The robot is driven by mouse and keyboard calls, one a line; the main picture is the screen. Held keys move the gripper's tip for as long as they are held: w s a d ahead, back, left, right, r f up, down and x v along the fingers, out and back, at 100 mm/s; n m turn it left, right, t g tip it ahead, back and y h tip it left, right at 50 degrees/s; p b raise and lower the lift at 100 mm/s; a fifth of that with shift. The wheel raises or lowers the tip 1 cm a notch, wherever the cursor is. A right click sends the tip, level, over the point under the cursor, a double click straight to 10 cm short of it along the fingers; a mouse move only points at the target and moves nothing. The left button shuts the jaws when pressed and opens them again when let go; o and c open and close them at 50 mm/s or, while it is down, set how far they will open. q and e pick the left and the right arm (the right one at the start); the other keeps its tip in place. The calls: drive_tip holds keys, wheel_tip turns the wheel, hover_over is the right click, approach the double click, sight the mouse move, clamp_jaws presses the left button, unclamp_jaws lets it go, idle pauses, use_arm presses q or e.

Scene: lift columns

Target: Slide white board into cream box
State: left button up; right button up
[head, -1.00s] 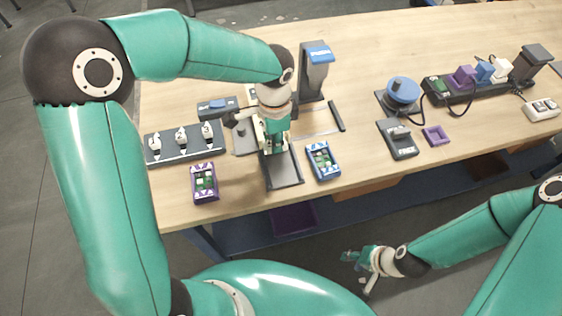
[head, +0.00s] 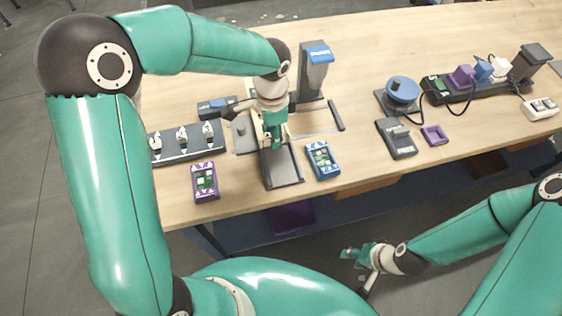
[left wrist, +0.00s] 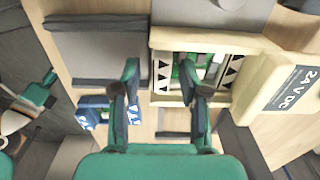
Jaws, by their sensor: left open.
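The white board (left wrist: 160,75), a pale carrier with black triangles and a green circuit board, lies below my left gripper. The cream box (left wrist: 287,88) has a "24 V DC" label. Its long cream wall runs along the board's far side; I cannot tell how deep the board sits in it. My left gripper (left wrist: 168,90) is open, its fingers over the board. In the head view my left gripper (head: 272,145) stands over the grey fixture and hides most of the box and board. My right gripper (head: 350,254) hangs low before the bench; its jaw gap is unclear.
A purple-framed board (head: 205,181) and a blue-framed board (head: 323,160) lie on either side of the grey fixture (head: 284,175). A grey post with a blue top (head: 316,75) stands behind. A dark rack (head: 170,146) is at left. The bench's back middle is clear.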

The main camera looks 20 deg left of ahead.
use_arm(q)
drive_tip(key=shift+r+p, duration=2.3)
drive_tip(key=shift+r, duration=0.75)
drive_tip(key=shift+a+f, duration=0.1)
